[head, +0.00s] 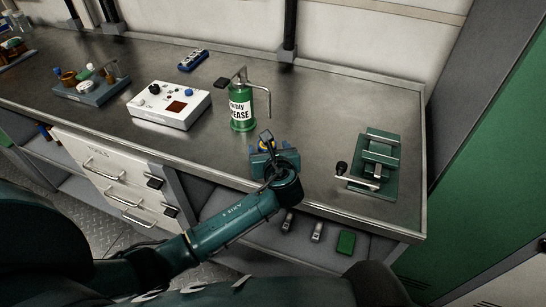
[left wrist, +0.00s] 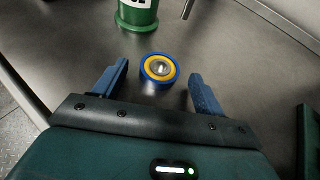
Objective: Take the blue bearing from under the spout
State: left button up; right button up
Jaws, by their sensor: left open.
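The blue bearing (left wrist: 159,68), a blue ring with a yellow band and a metal centre, lies on the steel bench in the left wrist view. In the head view it is mostly hidden by my left gripper (head: 270,148). The green grease can (head: 241,108) stands just behind it, its thin spout (head: 266,98) bending down on the right. The can's base also shows in the left wrist view (left wrist: 137,18). My left gripper is open, its blue fingers on either side of the bearing with visible gaps. My right gripper is not in view.
A white control box (head: 169,104) stands left of the can, with a blue-grey tray of parts (head: 91,88) farther left. A green clamp fixture (head: 376,160) with a crank stands at the right. Steel bench lies bare between can and fixture.

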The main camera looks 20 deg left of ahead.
pick_arm(q)
jog(key=v, duration=1.2)
jog(key=shift+s+d+r, duration=0.1)
jog(key=shift+s, duration=0.1)
